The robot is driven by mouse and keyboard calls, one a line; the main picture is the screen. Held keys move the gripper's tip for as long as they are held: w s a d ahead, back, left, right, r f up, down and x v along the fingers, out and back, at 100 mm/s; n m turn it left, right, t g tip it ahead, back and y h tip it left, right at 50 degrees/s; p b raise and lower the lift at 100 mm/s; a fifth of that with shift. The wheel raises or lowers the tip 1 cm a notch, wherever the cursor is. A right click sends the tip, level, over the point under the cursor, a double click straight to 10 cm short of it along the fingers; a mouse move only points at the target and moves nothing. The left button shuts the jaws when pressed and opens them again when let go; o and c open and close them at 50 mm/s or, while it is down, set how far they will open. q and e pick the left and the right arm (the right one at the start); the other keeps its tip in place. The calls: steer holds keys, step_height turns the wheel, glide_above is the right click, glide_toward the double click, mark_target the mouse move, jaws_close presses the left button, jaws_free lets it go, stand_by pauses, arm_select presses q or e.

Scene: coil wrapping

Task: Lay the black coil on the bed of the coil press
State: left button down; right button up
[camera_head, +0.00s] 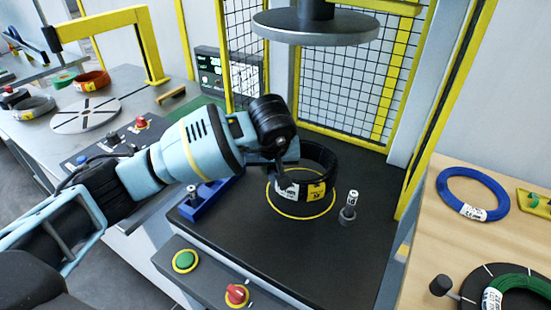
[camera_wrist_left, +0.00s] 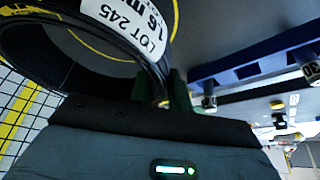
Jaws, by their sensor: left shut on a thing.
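The black coil (camera_head: 325,170) has a white and yellow label and is held over the dark bed (camera_head: 245,240) of the coil press. A yellow ring (camera_head: 300,217) is marked on the bed. The coil sits over the back part of the ring, whose front edge shows below it. I cannot tell whether the coil touches the bed. My left gripper (camera_head: 287,165) is shut on the coil's left wall. In the left wrist view, the gripper's fingers (camera_wrist_left: 162,88) pinch the wall of the coil (camera_wrist_left: 50,50) beside its "LOT 245" label. My right gripper is out of view.
The round press plate (camera_head: 315,28) hangs above the coil. A blue bracket (camera_head: 212,198) stands left on the bed, and a metal post (camera_head: 348,207) right. Yellow-framed mesh (camera_head: 350,85) closes the back. A blue coil (camera_head: 472,193) lies on the wooden table at right.

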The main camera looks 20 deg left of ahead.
arm_select(q)
steer(key=shift+w+f, duration=0.1)
steer(key=shift+f, duration=2.05)
steer(key=shift+f, duration=0.1)
steer(key=c, duration=1.7)
jaws_free()
steer(key=shift+f, duration=0.25)
steer(key=o, duration=0.4)
steer(key=v, duration=1.2)
steer(key=shift+p, duration=0.35)
steer(key=shift+r, duration=0.1)
